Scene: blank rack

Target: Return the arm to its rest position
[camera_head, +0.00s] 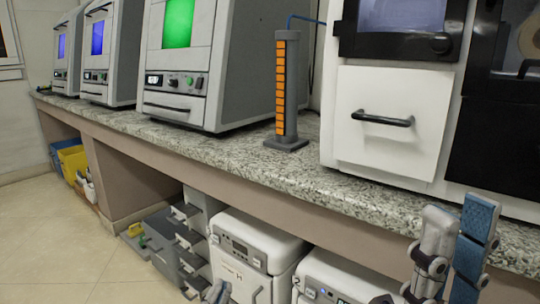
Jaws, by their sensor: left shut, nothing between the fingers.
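My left gripper (217,293) shows only as fingertips at the bottom edge of the head view, in front of a white lidded box. Its fingers are shut with nothing between them, and the rest of that arm is out of view. My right gripper (460,215) points up at the lower right, in front of the counter's front edge. Its grey and blue-padded fingers stand apart, with nothing seen between them. The rest of the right arm is below the frame.
A granite counter (240,158) runs across the view. It bears several grey machines, a column with orange bars (287,90) and a white cabinet (390,120). Below stand white boxes (255,245), grey drawers (160,240) and a yellow bin (72,160). Floor at left is clear.

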